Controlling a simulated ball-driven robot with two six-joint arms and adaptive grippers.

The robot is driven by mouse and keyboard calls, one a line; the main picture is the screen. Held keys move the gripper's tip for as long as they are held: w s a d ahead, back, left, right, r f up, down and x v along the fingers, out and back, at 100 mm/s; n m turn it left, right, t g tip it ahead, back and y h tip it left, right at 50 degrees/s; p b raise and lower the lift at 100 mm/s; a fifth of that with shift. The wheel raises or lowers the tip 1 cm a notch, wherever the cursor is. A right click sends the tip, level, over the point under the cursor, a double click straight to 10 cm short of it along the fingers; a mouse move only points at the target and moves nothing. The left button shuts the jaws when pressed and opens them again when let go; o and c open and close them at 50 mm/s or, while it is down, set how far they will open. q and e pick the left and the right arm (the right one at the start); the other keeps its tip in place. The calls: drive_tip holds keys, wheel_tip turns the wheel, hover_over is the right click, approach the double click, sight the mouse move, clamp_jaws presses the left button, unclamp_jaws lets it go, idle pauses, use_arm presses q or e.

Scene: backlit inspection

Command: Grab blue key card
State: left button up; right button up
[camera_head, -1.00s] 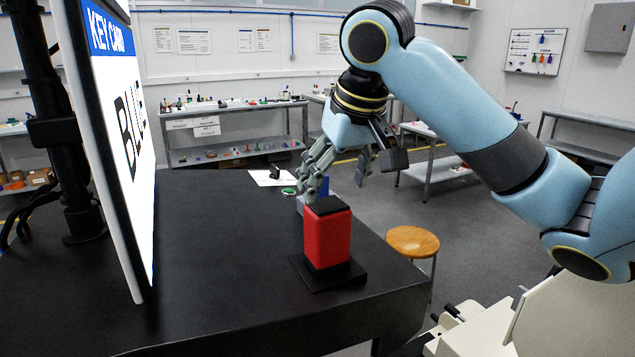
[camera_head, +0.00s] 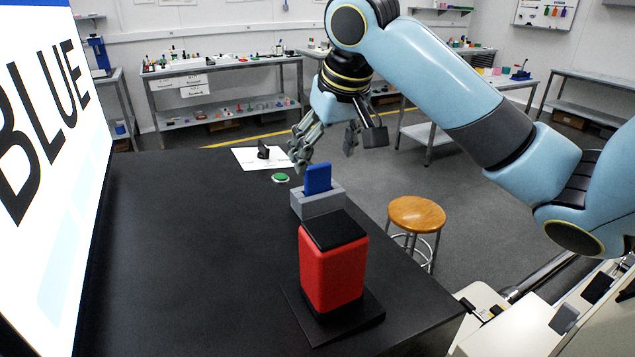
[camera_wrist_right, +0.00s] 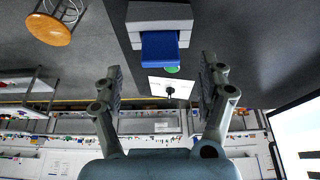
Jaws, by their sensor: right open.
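The blue key card (camera_head: 318,178) stands upright in a grey holder (camera_head: 318,200) near the table's right edge, behind a red block. My right gripper (camera_head: 326,155) is open and empty, just above and beyond the card in the head view. In the right wrist view the card (camera_wrist_right: 160,46) shows at the top, in the grey holder (camera_wrist_right: 160,14), roughly in line with the gap between the open fingers (camera_wrist_right: 163,82). The fingers do not touch it. A large screen (camera_head: 50,170) at the left reads "BLUE". My left gripper is not in view.
The red block (camera_head: 333,272) with a black top stands on a black base in front of the holder. A green button (camera_head: 280,178) and a white sheet (camera_head: 258,157) lie behind. A wooden stool (camera_head: 417,214) stands right of the table. The black tabletop (camera_head: 190,250) is mostly clear.

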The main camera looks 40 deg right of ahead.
sight(320, 167)
drive_tip(key=p+x, duration=0.1)
drive_tip(key=x, duration=0.5)
drive_tip(key=shift+w+f, duration=0.1)
drive_tip(key=shift+f, duration=0.05)
drive_tip(key=shift+c, duration=1.2)
drive_tip(key=c, duration=0.8)
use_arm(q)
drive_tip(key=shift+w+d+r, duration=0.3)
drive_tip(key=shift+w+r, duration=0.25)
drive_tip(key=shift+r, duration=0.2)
